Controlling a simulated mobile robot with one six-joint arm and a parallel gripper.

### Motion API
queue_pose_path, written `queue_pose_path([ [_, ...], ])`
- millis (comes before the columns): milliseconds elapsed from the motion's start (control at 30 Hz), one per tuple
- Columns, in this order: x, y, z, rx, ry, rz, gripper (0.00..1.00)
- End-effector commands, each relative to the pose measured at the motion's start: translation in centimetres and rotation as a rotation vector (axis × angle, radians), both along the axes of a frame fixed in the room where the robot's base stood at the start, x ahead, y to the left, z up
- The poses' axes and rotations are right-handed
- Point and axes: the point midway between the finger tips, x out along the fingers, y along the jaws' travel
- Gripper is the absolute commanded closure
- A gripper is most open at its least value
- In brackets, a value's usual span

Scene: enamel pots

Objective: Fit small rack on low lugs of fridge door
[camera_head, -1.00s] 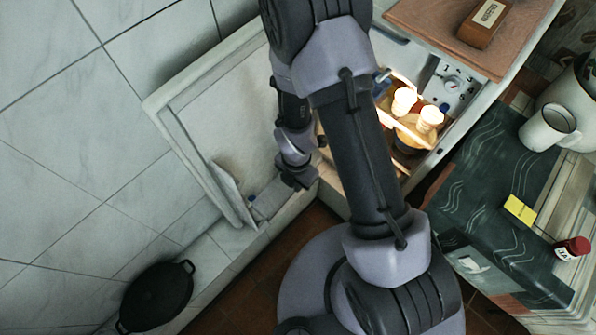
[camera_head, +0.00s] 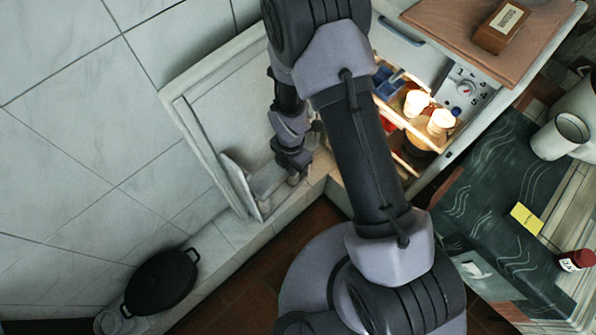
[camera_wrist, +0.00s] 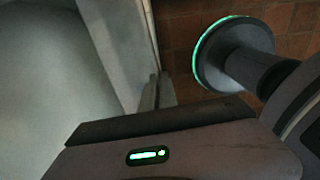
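The fridge door (camera_head: 215,115) stands open on the left in the head view, its pale inner face toward the fridge. A pale upright panel (camera_head: 237,180) stands near the low end of the door; I cannot tell whether it is part of the small rack. A light, box-like piece (camera_head: 268,180) lies between it and my gripper (camera_head: 292,172). My gripper is low beside the door's inner face. Its fingertips are too small and partly hidden to tell their state. The wrist view shows a pale surface (camera_wrist: 50,80) at left and a small upright edge (camera_wrist: 157,92) beyond the gripper body. The lugs are not distinguishable.
The lit fridge interior (camera_head: 415,125) holds white cups and a blue item. A brown box (camera_head: 502,27) lies on the fridge top. A black pot (camera_head: 160,283) is at lower left. A dark counter with a white mug (camera_head: 560,136) is at right. Brown floor (camera_head: 255,270) shows between.

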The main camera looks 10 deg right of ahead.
Motion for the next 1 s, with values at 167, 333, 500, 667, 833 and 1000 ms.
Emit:
queue_pose_path([
  [167, 1.2, 1.0, 0.0, 0.000, -0.001, 0.002, 1.00],
  [333, 2.3, 1.8, 0.0, 0.000, 0.000, 0.001, 1.00],
  [500, 3.4, 2.8, 0.0, 0.001, -0.001, 0.001, 1.00],
  [667, 3.5, 2.8, -1.5, -0.001, 0.001, 0.001, 1.00],
  [833, 3.6, 2.8, -2.8, 0.000, 0.000, 0.000, 1.00],
  [1000, 3.6, 2.8, -3.5, 0.000, 0.000, 0.000, 1.00],
])
